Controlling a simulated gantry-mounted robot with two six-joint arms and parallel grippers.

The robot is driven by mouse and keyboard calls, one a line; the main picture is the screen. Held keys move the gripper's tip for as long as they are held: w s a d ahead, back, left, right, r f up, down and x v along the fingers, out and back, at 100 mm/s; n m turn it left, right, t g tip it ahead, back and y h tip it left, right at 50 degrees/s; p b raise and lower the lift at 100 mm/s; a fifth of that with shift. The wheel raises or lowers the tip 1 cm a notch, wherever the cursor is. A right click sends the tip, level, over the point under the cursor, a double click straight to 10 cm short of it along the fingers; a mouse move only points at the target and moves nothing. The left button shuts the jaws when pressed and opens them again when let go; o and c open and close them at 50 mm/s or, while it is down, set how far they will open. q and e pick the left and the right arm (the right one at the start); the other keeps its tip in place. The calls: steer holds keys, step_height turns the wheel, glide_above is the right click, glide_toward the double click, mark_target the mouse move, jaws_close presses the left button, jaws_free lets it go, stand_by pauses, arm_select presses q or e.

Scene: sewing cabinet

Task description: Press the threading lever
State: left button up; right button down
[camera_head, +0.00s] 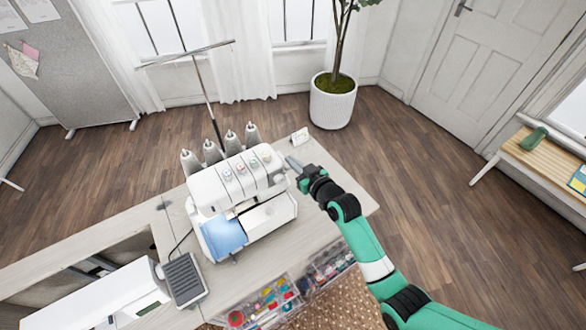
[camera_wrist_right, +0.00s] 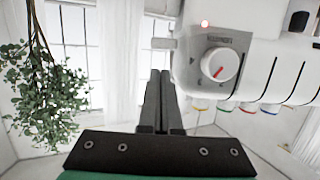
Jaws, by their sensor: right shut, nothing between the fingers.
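A white serger (camera_head: 238,190) stands on the cabinet top, with several grey thread cones behind it. My right gripper (camera_head: 293,164) is at the right side of the serger, near its upper body; its fingers are shut with nothing between them. In the right wrist view the shut fingers (camera_wrist_right: 160,102) point past the serger (camera_wrist_right: 240,60), just beside a dial (camera_wrist_right: 218,64) with a red mark. A small grey-white tab (camera_wrist_right: 164,43) sticks out of the machine beyond the fingertips; I cannot tell whether they touch it. My left gripper is not in view.
A small white card (camera_head: 299,137) stands behind the gripper on the cabinet top (camera_head: 335,185). A grey foot pedal (camera_head: 184,279) lies at front left. A thread stand (camera_head: 205,95) rises behind the serger. Open space lies right of the cabinet.

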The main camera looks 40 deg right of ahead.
steer(key=shift+f, duration=0.85)
steer(key=shift+s, duration=0.1)
step_height(320, 180, down, 6)
steer(key=r+t+h+b, duration=0.1)
steer(key=t+b, duration=0.4)
steer(key=b, duration=1.8)
step_height(320, 180, up, 4)
steer(key=s+p, duration=0.2)
steer(key=p, duration=0.4)
steer(key=v, duration=1)
steer(key=shift+a+b, duration=0.2)
steer(key=shift+b, duration=0.2)
steer(key=shift+w, duration=0.1)
